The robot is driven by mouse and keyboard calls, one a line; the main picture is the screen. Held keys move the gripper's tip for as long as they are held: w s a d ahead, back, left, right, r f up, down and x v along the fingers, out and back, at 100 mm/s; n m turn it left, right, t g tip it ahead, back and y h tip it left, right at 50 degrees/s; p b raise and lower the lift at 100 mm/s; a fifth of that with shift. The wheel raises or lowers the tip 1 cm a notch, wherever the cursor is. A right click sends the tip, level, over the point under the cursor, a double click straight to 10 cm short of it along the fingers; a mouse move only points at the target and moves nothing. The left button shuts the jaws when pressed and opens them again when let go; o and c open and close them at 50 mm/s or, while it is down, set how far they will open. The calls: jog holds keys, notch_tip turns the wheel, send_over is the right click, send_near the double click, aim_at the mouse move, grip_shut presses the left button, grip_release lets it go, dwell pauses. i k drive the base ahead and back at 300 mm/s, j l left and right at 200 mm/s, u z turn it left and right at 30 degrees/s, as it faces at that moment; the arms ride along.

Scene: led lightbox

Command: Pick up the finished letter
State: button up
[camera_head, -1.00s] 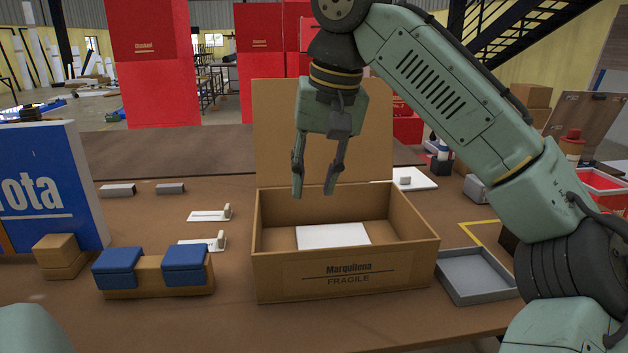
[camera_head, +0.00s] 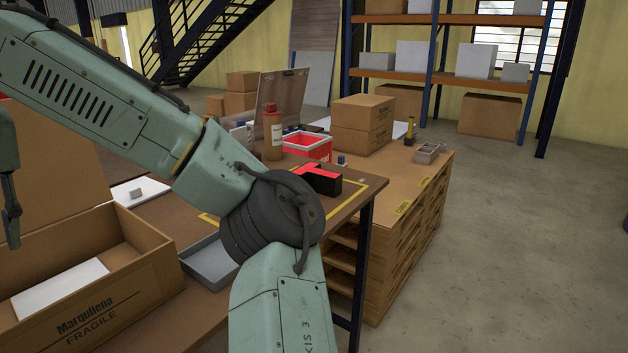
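A block letter (camera_head: 322,178) with a red face and black sides, shaped like a T, lies on the right corner of the worktable (camera_head: 366,189) next to yellow tape marking. My gripper (camera_head: 12,215) is only partly in view at the far left edge, above the open cardboard box and well away from the letter. One finger shows; the other is cut off, so its opening cannot be judged. Part of my arm crosses the view between the box and the letter.
The open cardboard box (camera_head: 95,309) marked FRAGILE holds a white slab (camera_head: 60,284). A grey tray (camera_head: 208,262) lies beside it. Behind the letter stand a red bin (camera_head: 307,147), a brown bottle (camera_head: 272,135) and stacked boxes (camera_head: 362,125). The floor at right is clear.

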aim_at(323, 182)
jog(key=i+z, duration=0.35)
jog(key=i, duration=0.25)
jog(key=i+j+z, duration=0.35)
jog(key=i, duration=0.2)
jog(key=l, duration=0.1)
